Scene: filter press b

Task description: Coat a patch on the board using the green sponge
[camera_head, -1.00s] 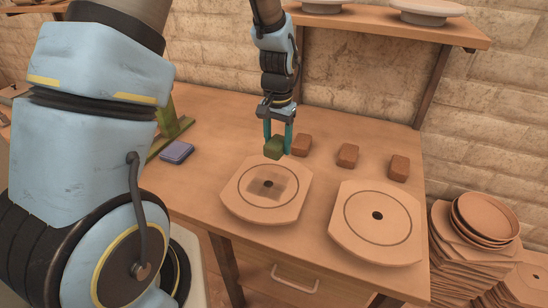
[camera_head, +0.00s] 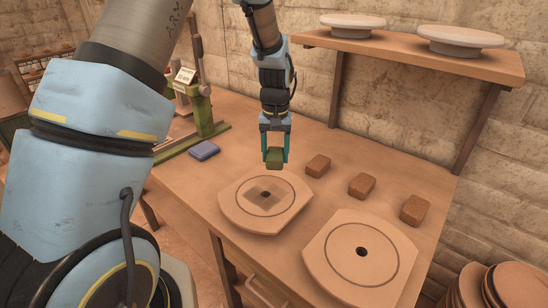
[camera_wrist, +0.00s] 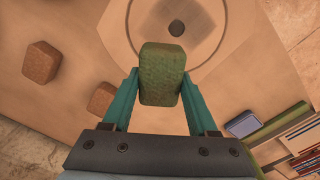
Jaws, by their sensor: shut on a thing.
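My gripper (camera_head: 275,150) is shut on the green sponge (camera_head: 274,160), a small block held between its two teal fingers. In the wrist view, the sponge (camera_wrist: 161,73) sits between the fingers and covers part of the view below. The sponge appears raised near the far edge of the left board (camera_head: 240,215). This board is a pale clay-coloured plate with cut corners, a ring line and a dark centre hole. A darker, uneven square patch (camera_head: 257,190) surrounds the hole. The board also shows in the wrist view (camera_wrist: 215,20), beyond the sponge.
A second similar board (camera_head: 340,270) lies at the front right, without a dark patch. Three brown blocks (camera_head: 361,185) stand in a row behind it. A blue-grey pad (camera_head: 204,150) and a green stand (camera_head: 200,110) are at the left. A shelf (camera_head: 420,55) overhangs the back.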

